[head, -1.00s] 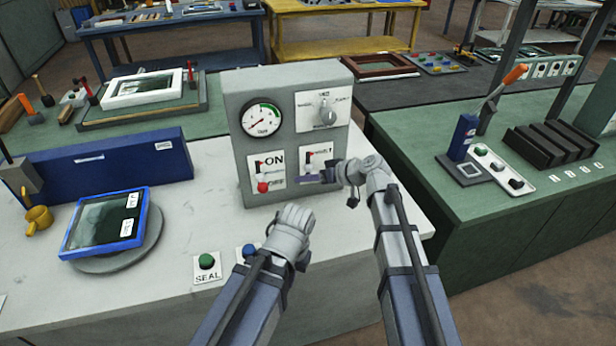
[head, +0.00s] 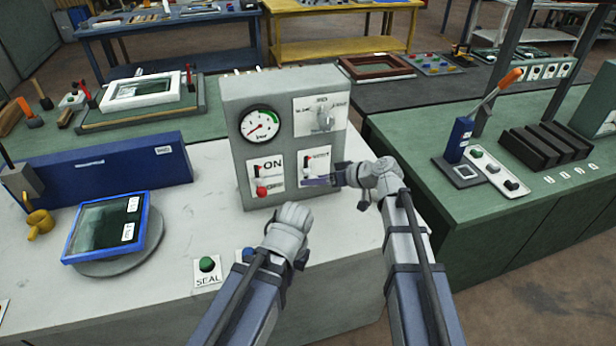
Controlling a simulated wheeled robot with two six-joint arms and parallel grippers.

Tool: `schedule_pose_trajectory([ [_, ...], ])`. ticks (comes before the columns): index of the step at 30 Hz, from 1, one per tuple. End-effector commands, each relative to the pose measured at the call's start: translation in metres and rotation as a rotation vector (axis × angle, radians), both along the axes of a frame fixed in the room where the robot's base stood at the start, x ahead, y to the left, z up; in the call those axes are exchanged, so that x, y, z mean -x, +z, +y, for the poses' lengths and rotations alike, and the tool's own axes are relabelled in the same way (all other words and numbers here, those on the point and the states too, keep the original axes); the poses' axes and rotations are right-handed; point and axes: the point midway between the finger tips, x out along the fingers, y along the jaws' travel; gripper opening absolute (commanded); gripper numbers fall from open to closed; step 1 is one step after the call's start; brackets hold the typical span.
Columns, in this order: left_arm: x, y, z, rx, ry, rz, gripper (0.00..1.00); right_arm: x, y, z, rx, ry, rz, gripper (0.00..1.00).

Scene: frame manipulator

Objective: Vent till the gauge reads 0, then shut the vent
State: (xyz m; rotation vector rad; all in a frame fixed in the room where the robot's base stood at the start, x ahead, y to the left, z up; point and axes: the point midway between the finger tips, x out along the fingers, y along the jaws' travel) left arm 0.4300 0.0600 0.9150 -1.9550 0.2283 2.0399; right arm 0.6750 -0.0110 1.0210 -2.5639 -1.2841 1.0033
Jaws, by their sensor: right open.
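A grey box (head: 236,165) stands on the white bench. The round gauge (head: 260,124) on its front has a green arc at the upper right, and its red needle points to the lower left, near the low end of the scale; the digits are too small to read. A vent plate (head: 320,155) sits at the lower right of the box front, its control partly hidden by my gripper. My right gripper (head: 316,182) is open in front of this plate's lower edge; I cannot tell whether it touches. My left gripper (head: 292,217) is low in front of the box, its fingers hidden.
Beside the vent plate is an ON plate (head: 266,177) with a red knob. Above it is a grey selector knob (head: 322,118). A green SEAL button (head: 207,264) and a partly hidden blue button (head: 249,254) sit in front. A blue-framed panel (head: 106,226) lies on a round grey stand at left.

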Motion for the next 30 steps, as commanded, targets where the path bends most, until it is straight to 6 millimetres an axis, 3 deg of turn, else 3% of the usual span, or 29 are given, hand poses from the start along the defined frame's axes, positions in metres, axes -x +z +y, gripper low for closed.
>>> schedule_pose_trajectory([
  [3,0.0,0.013,0.0,0.0,0.0,0.0,0.0,0.009,0.013,-0.014,-0.001,-0.003,-0.001,0.69],
  [9,0.0,0.019,0.0,0.0,0.0,0.0,0.0,0.015,0.019,-0.026,-0.001,-0.001,-0.001,0.69],
  [24,0.0,0.019,0.0,0.0,0.0,0.0,0.0,0.016,0.019,-0.027,-0.001,0.0,-0.001,0.69],
  [27,0.0,0.019,0.0,0.0,0.0,0.0,0.0,0.022,0.014,-0.028,0.018,-0.003,0.025,0.69],
  [30,0.0,0.019,0.0,0.0,0.0,0.0,0.0,0.044,-0.005,-0.034,0.086,-0.024,0.121,0.69],
])
